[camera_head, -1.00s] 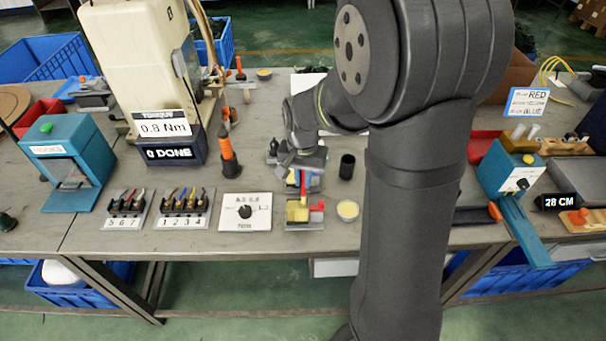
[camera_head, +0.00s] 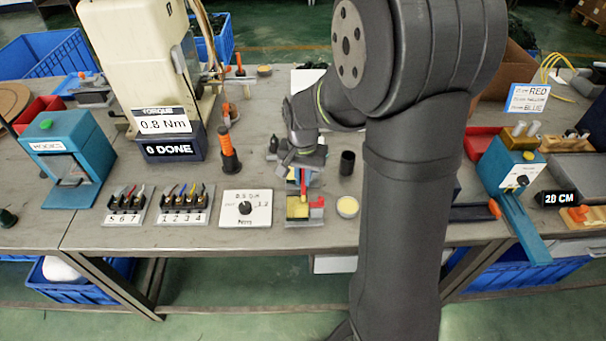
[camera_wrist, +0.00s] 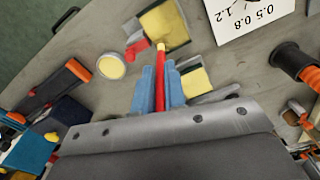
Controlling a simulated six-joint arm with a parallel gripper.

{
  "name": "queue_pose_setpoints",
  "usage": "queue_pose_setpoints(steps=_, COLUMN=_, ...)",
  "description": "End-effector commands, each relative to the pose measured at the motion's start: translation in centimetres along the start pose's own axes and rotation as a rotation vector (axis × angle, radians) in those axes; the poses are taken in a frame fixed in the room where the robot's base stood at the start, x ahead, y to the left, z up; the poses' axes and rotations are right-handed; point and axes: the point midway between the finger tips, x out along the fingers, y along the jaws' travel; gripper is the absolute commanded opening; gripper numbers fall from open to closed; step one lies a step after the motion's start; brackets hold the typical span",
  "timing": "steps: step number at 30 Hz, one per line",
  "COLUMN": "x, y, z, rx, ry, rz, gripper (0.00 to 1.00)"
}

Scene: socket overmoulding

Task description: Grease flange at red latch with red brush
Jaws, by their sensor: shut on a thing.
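My gripper (camera_wrist: 160,72) is shut on the red brush (camera_wrist: 160,85), whose shaft runs between the two blue fingers. The brush's pale yellow tip (camera_wrist: 160,47) is at the near edge of a yellow block (camera_wrist: 164,22), next to the red latch (camera_wrist: 137,50); I cannot tell whether it touches. In the head view my gripper (camera_head: 304,166) is above the bench behind the yellow block (camera_head: 297,208) and the red latch (camera_head: 317,202), with the brush (camera_head: 303,182) pointing down. The flange itself is not clearly seen.
A round dish with yellow contents (camera_head: 347,207) stands right of the latch. A black cup (camera_head: 347,163) is behind it. The torque dial plate (camera_head: 245,222) lies to the left. A second yellow block (camera_wrist: 195,82) is close beside my fingers.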

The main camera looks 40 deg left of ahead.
Motion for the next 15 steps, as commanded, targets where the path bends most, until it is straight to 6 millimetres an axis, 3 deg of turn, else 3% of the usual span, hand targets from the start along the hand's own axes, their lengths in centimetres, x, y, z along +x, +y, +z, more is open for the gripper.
queue_pose_setpoints(steps=15, x=0.11, y=-0.24, z=-0.83, rx=0.0, ry=0.001, rz=-0.001, gripper=0.0)
